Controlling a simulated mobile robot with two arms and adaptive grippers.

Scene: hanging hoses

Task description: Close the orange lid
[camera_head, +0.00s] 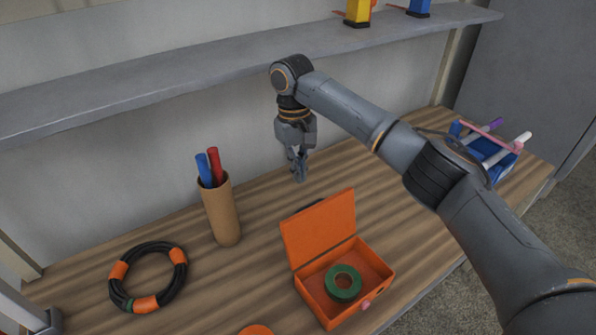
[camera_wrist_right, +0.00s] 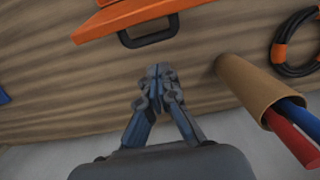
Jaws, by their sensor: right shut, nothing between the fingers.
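The orange box (camera_head: 328,314) stands on the wooden table with its orange lid (camera_head: 319,230) raised open at the back. A green ring, like a roll of tape (camera_head: 343,283), lies inside the box. My right gripper (camera_head: 300,178) is shut and empty, pointing down behind the lid, apart from it. In the right wrist view my right gripper (camera_wrist_right: 157,76) shows with its fingertips together. My left gripper is not clearly in view.
A brown cup (camera_head: 222,213) with a blue and a red marker stands to the left of the gripper. A black cable coil with orange bands (camera_head: 180,275) lies at the left. A blue holder (camera_head: 492,153) is at the right. A grey shelf (camera_head: 180,70) runs above the table.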

